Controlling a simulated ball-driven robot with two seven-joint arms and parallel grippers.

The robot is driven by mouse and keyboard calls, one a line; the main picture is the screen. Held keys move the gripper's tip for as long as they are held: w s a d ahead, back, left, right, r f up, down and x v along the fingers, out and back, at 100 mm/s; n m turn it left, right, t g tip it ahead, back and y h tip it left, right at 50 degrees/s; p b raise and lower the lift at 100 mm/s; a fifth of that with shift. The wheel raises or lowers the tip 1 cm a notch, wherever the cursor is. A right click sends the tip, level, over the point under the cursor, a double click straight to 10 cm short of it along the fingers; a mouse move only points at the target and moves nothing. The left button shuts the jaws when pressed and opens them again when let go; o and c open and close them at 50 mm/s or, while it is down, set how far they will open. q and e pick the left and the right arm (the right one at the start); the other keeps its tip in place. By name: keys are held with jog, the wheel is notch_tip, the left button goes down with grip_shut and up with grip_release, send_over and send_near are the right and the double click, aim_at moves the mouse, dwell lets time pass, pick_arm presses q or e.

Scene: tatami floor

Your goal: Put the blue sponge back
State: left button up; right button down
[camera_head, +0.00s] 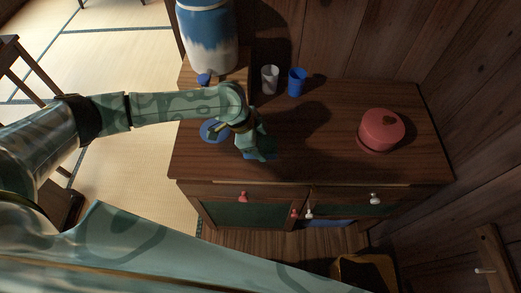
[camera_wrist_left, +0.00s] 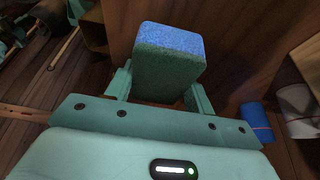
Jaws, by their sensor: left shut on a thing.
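The blue sponge (camera_wrist_left: 172,42) is a block with a bright blue face and a darker green side in the left wrist view. My left gripper (camera_wrist_left: 158,84) is shut on it, with one finger on each side. In the head view my left gripper (camera_head: 258,147) is low over the front part of the wooden cabinet top (camera_head: 325,150). Only a bit of blue shows beneath it there. I cannot tell whether the sponge touches the wood. My right gripper is not in view.
A blue dish (camera_head: 211,132) lies partly under my left arm. A white cup (camera_head: 270,79) and a blue cup (camera_head: 297,81) stand at the back. A red lidded pot (camera_head: 381,131) stands at right. A large blue-white jar (camera_head: 208,38) is at back left. The front right top is clear.

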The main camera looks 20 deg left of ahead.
pick_arm(q)
notch_tip(320, 180, down, 3)
jog(key=shift+s+b, duration=0.1)
jog(key=shift+b, duration=0.3)
jog(key=shift+r, duration=0.15)
jog(key=o, duration=0.9)
jog(key=p+v, duration=0.4)
jog(key=v, duration=0.8)
